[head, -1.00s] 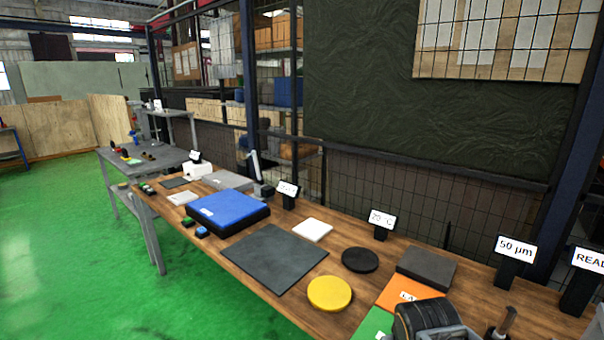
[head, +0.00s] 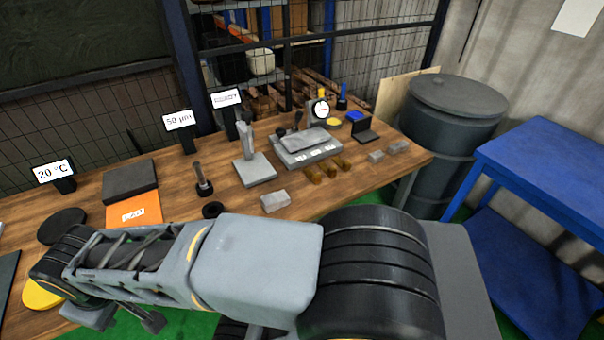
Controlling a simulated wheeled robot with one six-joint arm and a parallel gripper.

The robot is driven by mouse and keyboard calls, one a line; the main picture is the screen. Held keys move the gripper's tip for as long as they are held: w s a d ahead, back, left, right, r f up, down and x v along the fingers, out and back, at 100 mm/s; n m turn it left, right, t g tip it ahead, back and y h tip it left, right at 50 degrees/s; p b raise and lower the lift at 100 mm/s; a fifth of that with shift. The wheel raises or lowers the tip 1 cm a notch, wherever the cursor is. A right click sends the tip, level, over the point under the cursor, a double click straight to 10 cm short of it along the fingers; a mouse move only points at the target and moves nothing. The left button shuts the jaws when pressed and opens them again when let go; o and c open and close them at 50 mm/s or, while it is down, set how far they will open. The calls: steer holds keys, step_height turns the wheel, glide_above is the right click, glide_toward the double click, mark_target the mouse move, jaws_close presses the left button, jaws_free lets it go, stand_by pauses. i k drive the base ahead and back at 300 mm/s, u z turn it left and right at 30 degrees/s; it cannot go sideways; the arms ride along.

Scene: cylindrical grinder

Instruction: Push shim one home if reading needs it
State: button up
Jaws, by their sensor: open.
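A grey fixture (head: 306,150) with small white labels along its front stands on the wooden bench. A dial gauge (head: 320,108) with a white face is behind its right end; its reading is too small to make out. Several short brass-brown pieces (head: 329,169) lie along the fixture's front edge. I cannot tell which piece is shim one, or how far any is pushed in. My gripper (head: 125,318) is partly visible low at the left, open and empty, far from the fixture. My arm crosses the foreground and hides the bench's front.
A grey stand (head: 254,168), a grey block (head: 275,201) and a dark upright tool (head: 203,182) stand left of the fixture. Signs stand behind, one reading 50 µm (head: 180,121). A dark barrel (head: 445,125) and a blue table (head: 545,165) are at right.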

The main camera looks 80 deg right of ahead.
mark_target(316, 179)
steer(key=k, duration=0.2)
steer(key=z, duration=2.65)
